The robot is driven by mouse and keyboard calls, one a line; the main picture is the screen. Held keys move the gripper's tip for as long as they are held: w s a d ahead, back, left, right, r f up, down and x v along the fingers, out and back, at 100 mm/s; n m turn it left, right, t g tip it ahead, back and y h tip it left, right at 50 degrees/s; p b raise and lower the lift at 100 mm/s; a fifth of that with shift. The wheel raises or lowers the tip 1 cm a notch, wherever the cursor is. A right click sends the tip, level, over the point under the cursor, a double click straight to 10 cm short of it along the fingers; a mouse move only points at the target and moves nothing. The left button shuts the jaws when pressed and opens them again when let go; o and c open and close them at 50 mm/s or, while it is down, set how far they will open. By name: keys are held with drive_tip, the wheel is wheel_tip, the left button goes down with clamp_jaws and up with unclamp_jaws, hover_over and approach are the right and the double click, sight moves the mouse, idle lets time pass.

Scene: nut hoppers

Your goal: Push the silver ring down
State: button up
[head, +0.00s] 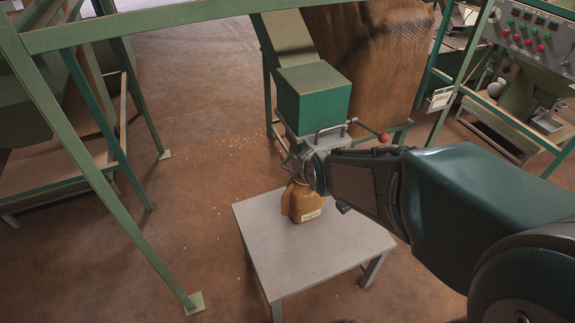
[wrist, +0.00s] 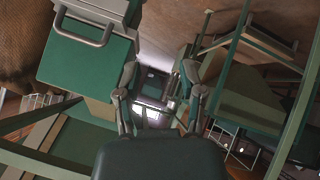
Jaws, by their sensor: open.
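A green hopper (head: 313,98) stands above a small grey table, with a silver metal U-shaped bar (head: 332,129) at its lower front. The bar also shows at upper left in the wrist view (wrist: 84,38), on the hopper's green face. I cannot tell for sure whether this bar is the silver ring. My gripper (head: 300,167) is just below the hopper, above a brown sack (head: 302,203), and hides part of the hopper's outlet. In the wrist view its two fingers (wrist: 159,98) are spread apart with nothing between them, to the right of the bar.
The sack stands on the grey table (head: 268,250). A red ball knob (head: 384,138) on a rod sticks out right of the hopper. Green frame posts (head: 90,165) stand at left. A control panel (head: 530,35) is at upper right. Floor left of the table is mostly clear.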

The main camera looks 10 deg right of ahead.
drive_tip(key=w+f+n+t, duration=0.3)
drive_tip(key=w+f+n, duration=0.1)
drive_tip(key=w+f, duration=0.45)
drive_tip(key=n+t, duration=0.3)
drive_tip(key=n, duration=0.2)
approach(290, 171)
drive_tip(key=x, duration=1)
drive_tip(key=shift+w+f, duration=0.3)
